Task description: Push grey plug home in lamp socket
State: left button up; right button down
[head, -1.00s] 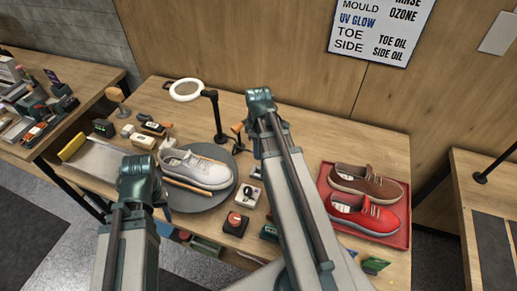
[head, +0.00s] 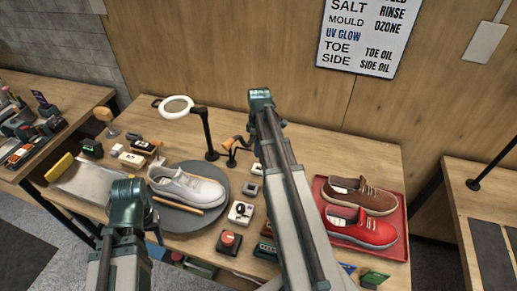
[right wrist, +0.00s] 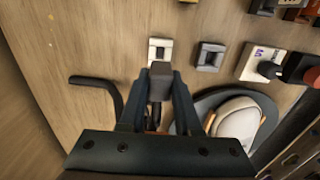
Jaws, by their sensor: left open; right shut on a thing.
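In the right wrist view, my right gripper (right wrist: 160,92) is shut on a dark grey plug (right wrist: 157,85). The plug lies in front of a small white socket block (right wrist: 160,48); I cannot tell whether its tip is inside it. A second, grey socket block (right wrist: 208,58) sits just right of it. In the head view the ring lamp (head: 176,107) stands on a black post at the back of the bench. My right arm rises across the middle of the bench, and its gripper is not clearly seen there. My left arm shows at the left, its gripper hidden.
A white sneaker (head: 185,186) lies on a dark round turntable (head: 180,222). A white box with a black knob (head: 241,212) and a red button box (head: 229,242) stand right of it. Brown and red shoes fill a red tray (head: 402,247) at the right.

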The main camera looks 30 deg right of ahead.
jog(key=shift+f+b, duration=2.75)
jog(key=shift+f, duration=0.1)
jog(key=shift+f+b, duration=1.35)
jog(key=c, duration=0.5)
grip_release()
jog(key=shift+r, duration=0.1)
notch_tip(320, 180, up, 14)
jog(key=p, duration=1.4)
